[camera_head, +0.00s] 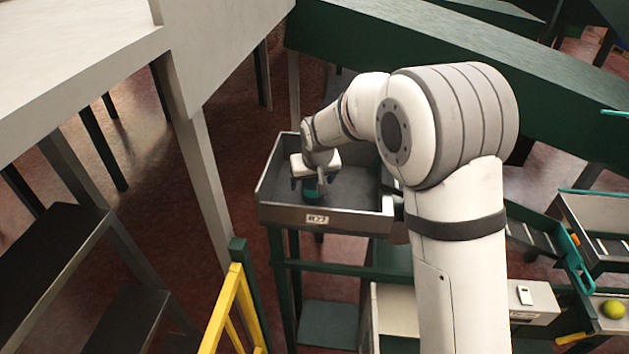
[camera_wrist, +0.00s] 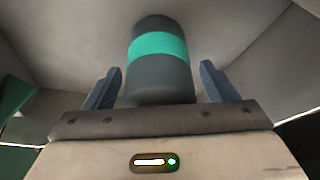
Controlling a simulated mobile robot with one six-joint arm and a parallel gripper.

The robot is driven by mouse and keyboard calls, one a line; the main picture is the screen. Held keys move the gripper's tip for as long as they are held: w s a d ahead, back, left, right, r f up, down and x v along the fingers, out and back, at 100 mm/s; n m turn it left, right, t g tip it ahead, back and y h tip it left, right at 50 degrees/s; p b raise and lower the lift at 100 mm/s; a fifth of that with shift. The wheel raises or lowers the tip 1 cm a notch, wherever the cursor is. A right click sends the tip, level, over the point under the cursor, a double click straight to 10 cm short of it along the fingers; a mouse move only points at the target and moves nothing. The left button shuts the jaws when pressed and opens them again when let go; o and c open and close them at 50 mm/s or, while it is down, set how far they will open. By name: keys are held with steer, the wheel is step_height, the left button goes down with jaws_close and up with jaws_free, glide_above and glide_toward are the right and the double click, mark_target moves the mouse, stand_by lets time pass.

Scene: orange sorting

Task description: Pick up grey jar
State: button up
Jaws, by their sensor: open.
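The grey jar (camera_wrist: 158,82) is dark grey with a teal band and shows in the wrist view between the two blue fingers of my gripper (camera_wrist: 158,88). The fingers stand apart, with a gap on each side of the jar. In the head view the jar (camera_head: 311,190) is small and partly hidden by my gripper (camera_head: 313,184). It is in a grey metal tray (camera_head: 330,218) labelled R22, and my gripper reaches down into that tray.
The tray's walls surround the jar and my gripper. A green beam (camera_head: 440,50) runs behind the tray. A yellow rail (camera_head: 233,305) and pale frame legs (camera_head: 205,180) stand at the left. A yellow-green fruit (camera_head: 613,309) lies at the far right.

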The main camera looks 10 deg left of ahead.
steer(key=c, duration=1.2)
steer(key=shift+r, duration=0.1)
